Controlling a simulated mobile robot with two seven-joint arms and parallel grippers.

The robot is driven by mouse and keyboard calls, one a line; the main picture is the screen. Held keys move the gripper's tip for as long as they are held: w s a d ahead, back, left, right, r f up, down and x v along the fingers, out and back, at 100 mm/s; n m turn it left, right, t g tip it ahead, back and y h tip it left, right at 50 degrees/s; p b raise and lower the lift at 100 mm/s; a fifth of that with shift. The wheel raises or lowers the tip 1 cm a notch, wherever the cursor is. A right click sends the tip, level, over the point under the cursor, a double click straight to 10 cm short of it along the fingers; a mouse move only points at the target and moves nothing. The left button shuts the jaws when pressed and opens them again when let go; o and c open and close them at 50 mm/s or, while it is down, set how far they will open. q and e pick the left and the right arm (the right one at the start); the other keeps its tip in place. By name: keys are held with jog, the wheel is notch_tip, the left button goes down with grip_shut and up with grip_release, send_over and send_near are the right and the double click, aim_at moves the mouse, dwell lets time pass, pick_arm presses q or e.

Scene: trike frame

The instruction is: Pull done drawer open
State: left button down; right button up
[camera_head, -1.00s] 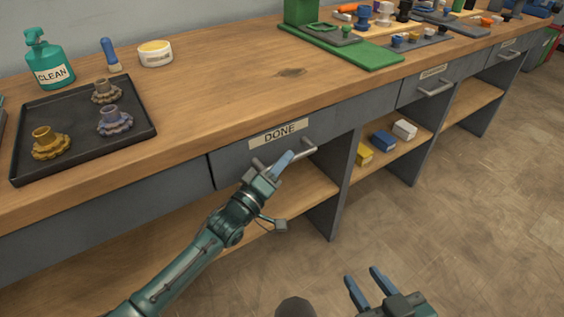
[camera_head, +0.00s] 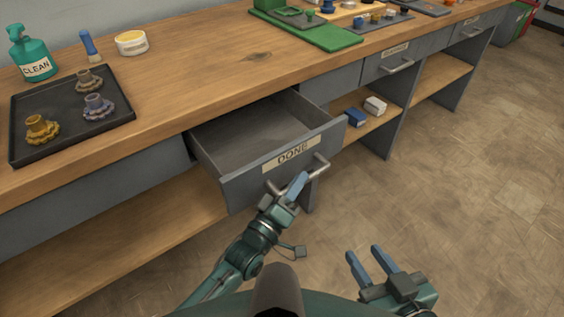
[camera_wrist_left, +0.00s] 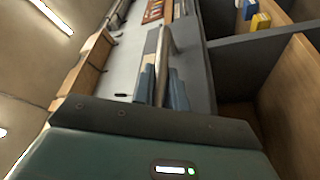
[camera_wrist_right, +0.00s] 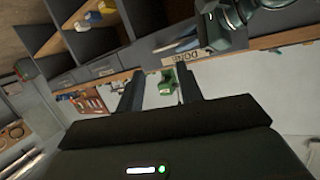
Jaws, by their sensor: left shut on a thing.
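The grey drawer labelled DONE (camera_head: 262,170) stands pulled out from under the wooden bench top. Its inside shows empty in the head view. Its metal bar handle (camera_head: 316,170) is on the front face, below the label. My left gripper (camera_head: 297,188) is shut on this handle. In the left wrist view, the handle bar (camera_wrist_left: 165,55) runs between the blue fingers. My right gripper (camera_head: 366,262) is open and empty, low over the floor, to the right of the drawer and apart from it. The right wrist view shows its two fingers (camera_wrist_right: 158,90) spread apart.
On the bench, a black tray (camera_head: 72,146) holds three gear-like parts. A green CLEAN bottle (camera_head: 33,58), a blue-handled brush (camera_head: 91,47) and a round tub (camera_head: 131,43) stand behind it. Blue and white blocks lie on the shelf to the right. The floor at right is clear.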

pick_arm(q)
jog(key=shift+s+d, duration=0.7)
jog(key=shift+s, duration=0.3)
jog(key=c, duration=1.4)
grip_release()
jog(key=shift+s+a+f, duration=0.1)
